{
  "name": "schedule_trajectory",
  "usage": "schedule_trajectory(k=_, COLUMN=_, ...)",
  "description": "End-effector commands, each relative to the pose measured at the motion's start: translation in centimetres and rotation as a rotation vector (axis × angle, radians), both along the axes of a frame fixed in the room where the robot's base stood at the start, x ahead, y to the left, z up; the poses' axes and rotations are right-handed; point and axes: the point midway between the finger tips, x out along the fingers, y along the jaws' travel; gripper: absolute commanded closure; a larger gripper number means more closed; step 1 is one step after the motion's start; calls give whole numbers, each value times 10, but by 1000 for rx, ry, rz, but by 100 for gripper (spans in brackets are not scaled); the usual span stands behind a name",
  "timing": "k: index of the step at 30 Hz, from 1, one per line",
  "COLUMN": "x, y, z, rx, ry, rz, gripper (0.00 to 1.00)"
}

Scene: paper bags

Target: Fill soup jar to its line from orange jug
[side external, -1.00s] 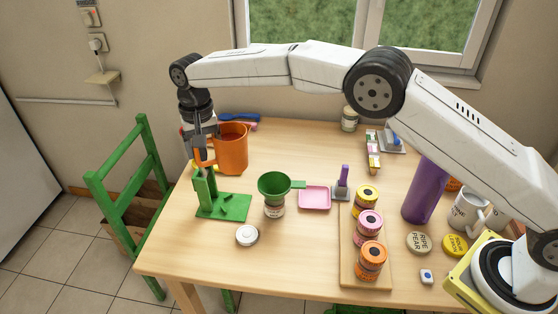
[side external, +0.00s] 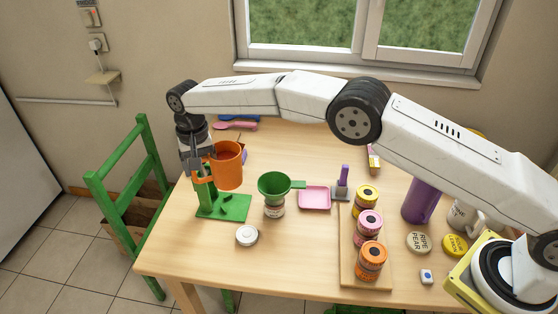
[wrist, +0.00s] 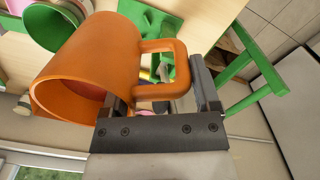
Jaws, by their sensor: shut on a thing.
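My gripper (side external: 197,168) is shut on the handle of the orange jug (side external: 228,167). In the side view the jug is upright or nearly so, held above the table behind the green stand. In the wrist view the jug (wrist: 95,65) fills the left half, its handle between my fingers (wrist: 165,95), with something reddish inside. The soup jar (side external: 274,210) stands on the table with a green funnel (side external: 275,185) in its mouth, to the right of the jug. The funnel hides the jar's upper part, and I cannot make out its line or level.
A white lid (side external: 247,236) lies in front of the jar.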

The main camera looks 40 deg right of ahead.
Motion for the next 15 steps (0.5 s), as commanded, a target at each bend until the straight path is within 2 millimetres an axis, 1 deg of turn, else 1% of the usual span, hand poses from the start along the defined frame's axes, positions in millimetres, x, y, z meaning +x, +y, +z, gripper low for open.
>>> schedule_trajectory(k=15, x=0, y=-5, z=9, rx=58, ry=-17, rz=-1, gripper=100)
